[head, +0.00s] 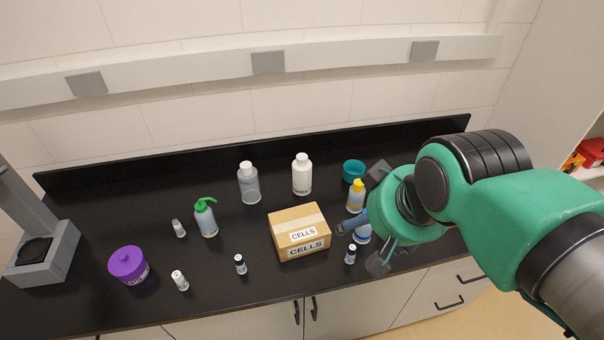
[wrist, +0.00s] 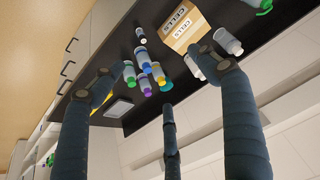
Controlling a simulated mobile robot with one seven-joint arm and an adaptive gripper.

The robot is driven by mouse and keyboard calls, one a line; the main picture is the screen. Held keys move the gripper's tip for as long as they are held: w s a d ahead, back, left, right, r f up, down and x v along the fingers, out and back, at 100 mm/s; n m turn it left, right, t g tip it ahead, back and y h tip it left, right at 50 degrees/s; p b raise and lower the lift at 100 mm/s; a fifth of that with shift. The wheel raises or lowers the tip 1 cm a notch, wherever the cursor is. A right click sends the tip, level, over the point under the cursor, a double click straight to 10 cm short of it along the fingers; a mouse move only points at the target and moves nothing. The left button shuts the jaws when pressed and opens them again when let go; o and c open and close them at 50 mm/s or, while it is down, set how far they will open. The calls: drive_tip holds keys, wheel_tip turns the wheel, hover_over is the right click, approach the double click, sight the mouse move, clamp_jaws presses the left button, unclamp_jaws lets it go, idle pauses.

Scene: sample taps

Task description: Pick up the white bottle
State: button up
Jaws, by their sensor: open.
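The white bottle (head: 302,176) stands upright at the back of the black counter, behind the cardboard box, in the head view. In the wrist view the white bottle (wrist: 196,70) is partly hidden by one finger. My gripper (head: 366,220) is right of the box and nearer the front than the bottle, apart from it. Its dark fingers are spread and empty; they also frame the wrist view (wrist: 160,95). A greyish translucent bottle with a white cap (head: 249,186) stands to the white bottle's left.
The CELLS box (head: 300,230) stands in front of the white bottle.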

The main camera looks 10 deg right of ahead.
drive_tip(key=shift+o, duration=0.4)
drive_tip(key=g+p, duration=0.4)
hover_over(303, 157)
drive_tip(key=s, duration=1)
wheel_tip(303, 157, down, 7)
drive_tip(key=shift+g, duration=0.8)
drive_tip(key=w+f, duration=0.3)
drive_tip(key=f, duration=0.1)
drive_tip(key=w+f, duration=0.3)
drive_tip(key=f, duration=0.1)
drive_tip(key=w+f, duration=0.4)
drive_tip(key=shift+f+p, duration=0.15)
drive_tip(key=shift+p, duration=0.2)
drive_tip(key=shift+w+f, duration=0.2)
drive_tip(key=shift+f, duration=0.05)
drive_tip(key=shift+f, duration=0.1)
